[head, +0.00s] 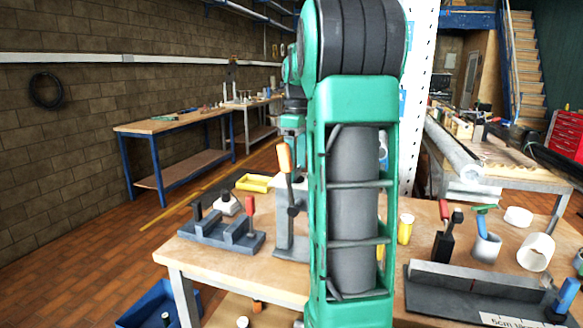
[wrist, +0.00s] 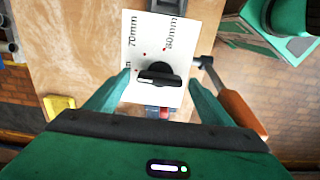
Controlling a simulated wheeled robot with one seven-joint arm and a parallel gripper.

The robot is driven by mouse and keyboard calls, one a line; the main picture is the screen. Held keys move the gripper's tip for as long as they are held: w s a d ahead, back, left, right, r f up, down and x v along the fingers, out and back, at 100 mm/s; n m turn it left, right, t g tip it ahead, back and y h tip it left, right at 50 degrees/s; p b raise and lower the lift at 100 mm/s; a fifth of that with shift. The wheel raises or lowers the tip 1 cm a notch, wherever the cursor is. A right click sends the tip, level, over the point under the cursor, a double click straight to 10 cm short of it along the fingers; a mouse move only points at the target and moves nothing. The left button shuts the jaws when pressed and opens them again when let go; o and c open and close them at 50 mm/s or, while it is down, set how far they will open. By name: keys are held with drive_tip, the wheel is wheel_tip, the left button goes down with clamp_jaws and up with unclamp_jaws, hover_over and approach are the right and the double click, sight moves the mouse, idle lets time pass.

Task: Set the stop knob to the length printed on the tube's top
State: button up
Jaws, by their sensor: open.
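In the wrist view the stop knob (wrist: 160,76) is a black round knob with a bar grip, on a white plate (wrist: 180,22) printed "70mm" and "80mm". A third label at the left is mostly hidden by a finger. A white mark on the bar lies toward its left end; small red dots surround the knob. My gripper (wrist: 160,82) is open, its green fingers on either side of the knob; I cannot tell if they touch. In the head view my arm hides the gripper and knob. White tube pieces (head: 535,252) lie on the bench; no length print is readable on them.
The wooden bench (head: 415,285) also holds a grey clamp block (head: 222,232), a yellow cup (head: 405,229), a black red-handled tool (head: 445,234) and a dark grey fixture (head: 470,290) with a partly cut label.

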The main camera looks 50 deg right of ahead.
drive_tip(key=shift+f, duration=0.1)
drive_tip(key=c, duration=1)
drive_tip(key=shift+c, duration=0.2)
drive_tip(key=shift+m, duration=0.3)
drive_tip(key=m, duration=1.3)
drive_tip(key=shift+m, duration=2.2)
